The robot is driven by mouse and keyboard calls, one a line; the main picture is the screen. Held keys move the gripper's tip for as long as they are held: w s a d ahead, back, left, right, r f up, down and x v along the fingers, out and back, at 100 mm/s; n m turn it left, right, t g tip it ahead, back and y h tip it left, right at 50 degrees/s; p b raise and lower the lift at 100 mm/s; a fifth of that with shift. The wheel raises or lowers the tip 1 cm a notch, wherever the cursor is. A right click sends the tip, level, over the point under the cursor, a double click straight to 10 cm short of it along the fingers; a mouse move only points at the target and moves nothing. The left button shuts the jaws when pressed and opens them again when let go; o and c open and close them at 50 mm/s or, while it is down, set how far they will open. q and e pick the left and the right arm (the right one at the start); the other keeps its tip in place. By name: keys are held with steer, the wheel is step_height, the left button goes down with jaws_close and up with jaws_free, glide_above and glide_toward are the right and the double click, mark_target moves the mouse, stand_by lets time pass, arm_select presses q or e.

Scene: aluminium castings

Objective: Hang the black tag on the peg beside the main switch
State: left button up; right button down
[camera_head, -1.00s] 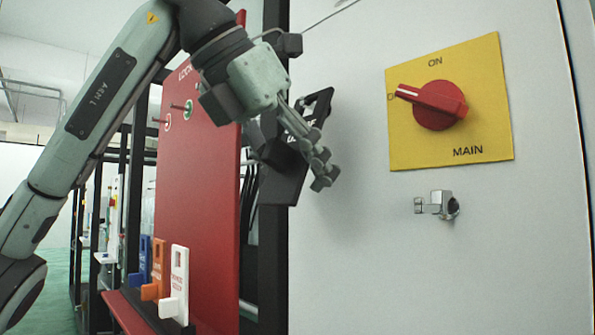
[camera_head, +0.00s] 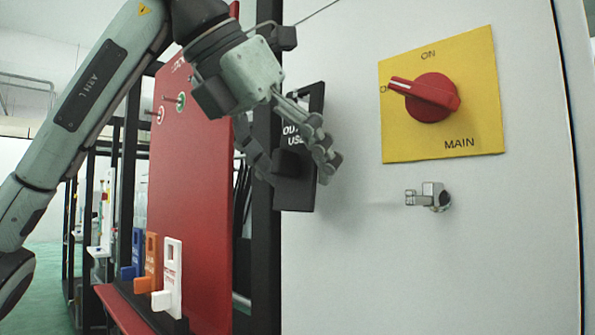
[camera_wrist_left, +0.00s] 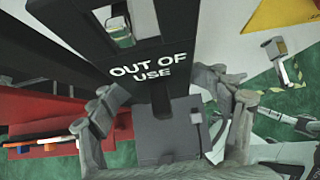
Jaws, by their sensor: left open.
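The black tag (camera_head: 295,195), lettered "OUT OF USE", hangs near upright left of the peg, with a slot at its top. It also shows in the left wrist view (camera_wrist_left: 165,95), with a block on its lower face. My left gripper (camera_head: 300,165) is open, with its fingers on either side of this block; whether they touch it I cannot tell. The metal peg (camera_head: 428,196) sticks out from the grey cabinet, bare, below the main switch (camera_head: 430,97). The switch is a red knob on a yellow plate. My right gripper is not in view.
A red board (camera_head: 190,200) stands at the left with two small pegs. Blue, orange and white tags (camera_head: 172,275) stand on its ledge. A black post (camera_head: 266,240) is close behind the held-up tag. The cabinet face (camera_head: 360,270) below the peg is clear.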

arm_select(q)
steer(key=v, duration=1.2)
steer(key=x, duration=1.2)
steer(key=shift+r, duration=0.1)
steer(key=shift+s+a+r, duration=0.35)
steer(key=shift+s+a, duration=0.05)
steer(key=shift+s, duration=0.05)
steer(key=shift+w, duration=0.1)
